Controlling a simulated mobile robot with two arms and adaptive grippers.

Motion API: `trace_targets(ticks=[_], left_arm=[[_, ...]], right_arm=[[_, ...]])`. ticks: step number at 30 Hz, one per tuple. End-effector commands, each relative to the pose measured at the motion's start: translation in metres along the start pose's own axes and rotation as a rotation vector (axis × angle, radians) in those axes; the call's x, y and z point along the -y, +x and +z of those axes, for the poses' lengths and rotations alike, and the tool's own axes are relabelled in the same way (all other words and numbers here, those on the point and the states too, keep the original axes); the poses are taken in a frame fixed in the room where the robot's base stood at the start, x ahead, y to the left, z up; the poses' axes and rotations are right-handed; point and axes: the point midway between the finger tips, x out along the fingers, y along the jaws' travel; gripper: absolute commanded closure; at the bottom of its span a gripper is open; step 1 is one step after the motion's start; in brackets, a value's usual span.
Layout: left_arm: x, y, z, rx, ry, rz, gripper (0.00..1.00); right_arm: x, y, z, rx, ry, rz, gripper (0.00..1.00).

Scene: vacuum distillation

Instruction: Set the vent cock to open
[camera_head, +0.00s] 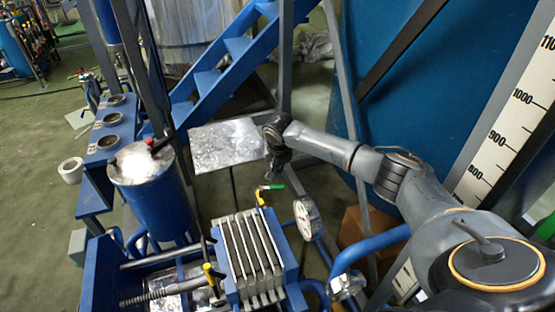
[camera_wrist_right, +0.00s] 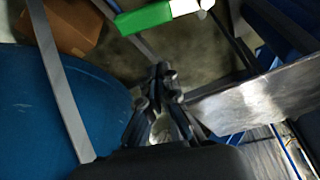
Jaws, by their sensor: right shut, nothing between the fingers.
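A small cock with a green lever (camera_head: 272,187) sits on a yellow stem (camera_head: 261,198), near the middle of the head view. I take it to be the vent cock, though I can read no label on it. The green lever also shows large at the top of the right wrist view (camera_wrist_right: 145,18). My right gripper (camera_head: 273,177) is just above the lever in the head view, fingers pointing down. In the wrist view its fingertips (camera_wrist_right: 162,68) are together and empty, apart from the lever. My left gripper is not in view.
A round gauge (camera_head: 307,218) stands right of the cock. A ribbed plate block (camera_head: 255,260) is below it, and a yellow-handled valve (camera_head: 209,274) is to its left. A blue vessel (camera_head: 155,205) stands left. A metal sheet (camera_head: 226,146) lies behind, and a large blue tank (camera_head: 440,90) rises at right.

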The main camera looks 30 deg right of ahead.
Motion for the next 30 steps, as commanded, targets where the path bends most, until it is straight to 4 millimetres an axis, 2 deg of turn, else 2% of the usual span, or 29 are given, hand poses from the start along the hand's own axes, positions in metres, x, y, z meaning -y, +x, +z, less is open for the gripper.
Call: trace_targets(ticks=[1, 3, 8, 15, 26, 30], left_arm=[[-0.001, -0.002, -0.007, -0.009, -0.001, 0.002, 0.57], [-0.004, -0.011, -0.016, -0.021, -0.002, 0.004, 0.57], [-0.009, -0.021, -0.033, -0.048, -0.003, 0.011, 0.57], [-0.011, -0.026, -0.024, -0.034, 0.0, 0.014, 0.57], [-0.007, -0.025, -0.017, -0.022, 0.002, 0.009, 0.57], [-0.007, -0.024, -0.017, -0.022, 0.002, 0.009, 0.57]], right_arm=[[0.0, 0.007, 0.001, 0.002, 0.0, 0.002, 1.0], [0.0, -0.001, 0.008, -0.002, -0.006, 0.0, 1.0], [0.0, -0.006, 0.025, -0.001, -0.006, 0.001, 1.0], [0.0, -0.007, 0.038, -0.001, -0.003, 0.0, 1.0], [0.001, -0.007, 0.038, -0.001, -0.001, 0.0, 1.0], [0.007, -0.006, 0.036, 0.0, 0.007, 0.001, 1.0]])
